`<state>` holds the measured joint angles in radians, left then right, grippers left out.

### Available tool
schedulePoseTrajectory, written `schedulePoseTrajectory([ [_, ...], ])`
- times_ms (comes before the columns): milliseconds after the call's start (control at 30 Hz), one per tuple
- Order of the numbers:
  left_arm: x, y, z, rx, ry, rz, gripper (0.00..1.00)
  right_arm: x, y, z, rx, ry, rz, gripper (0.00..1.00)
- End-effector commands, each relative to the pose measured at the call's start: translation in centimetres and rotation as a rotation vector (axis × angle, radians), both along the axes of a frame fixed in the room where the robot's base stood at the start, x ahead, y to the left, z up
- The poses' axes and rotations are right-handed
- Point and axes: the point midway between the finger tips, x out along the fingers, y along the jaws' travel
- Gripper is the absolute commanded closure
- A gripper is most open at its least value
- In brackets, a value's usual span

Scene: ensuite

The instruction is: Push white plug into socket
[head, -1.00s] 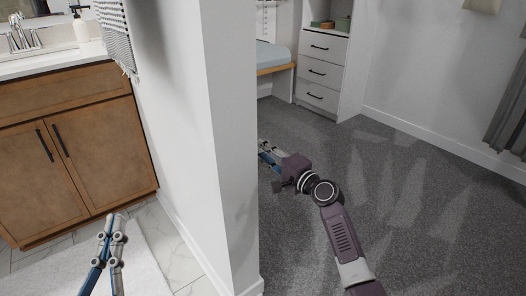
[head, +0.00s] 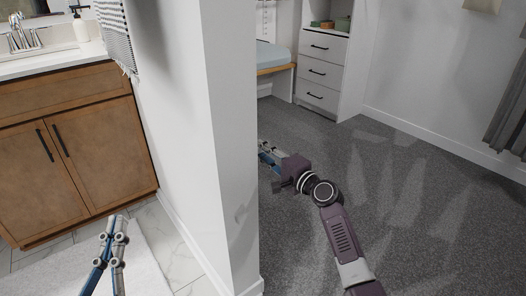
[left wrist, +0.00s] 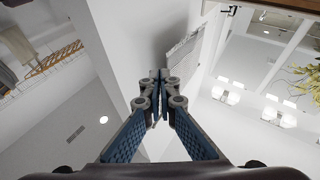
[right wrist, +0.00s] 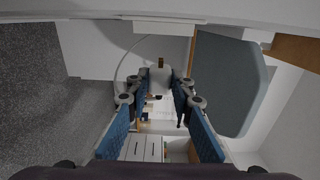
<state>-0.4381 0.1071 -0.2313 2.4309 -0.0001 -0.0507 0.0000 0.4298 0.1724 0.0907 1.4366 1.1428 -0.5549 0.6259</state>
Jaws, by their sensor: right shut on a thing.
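My right gripper (right wrist: 161,88) is shut on the white plug (right wrist: 160,77), held between its fingertips in the right wrist view. A brass-coloured part shows at the plug's far end, and a thin pale cord seems to curve round to its left. In the head view the right gripper (head: 268,154) is partly hidden by the wall's edge, and the plug cannot be made out. I cannot identify the socket in any view. My left gripper (head: 116,226) is at the lower left, by the wooden cabinet; the left wrist view shows its fingertips (left wrist: 160,76) together and empty.
A white wall end (head: 232,150) stands between my two grippers. The wooden vanity (head: 70,150) is on the left. Grey carpet (head: 430,190) on the right is clear.

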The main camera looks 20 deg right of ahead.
Motion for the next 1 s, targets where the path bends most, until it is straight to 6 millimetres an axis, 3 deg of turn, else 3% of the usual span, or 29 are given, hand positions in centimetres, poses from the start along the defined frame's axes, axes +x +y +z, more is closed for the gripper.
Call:
schedulePoseTrajectory([
  [1000,0.6,0.1,-2.2,0.026,0.099,0.006,1.00,-0.2,0.6,0.0,-0.001,0.000,0.000,1.00],
])
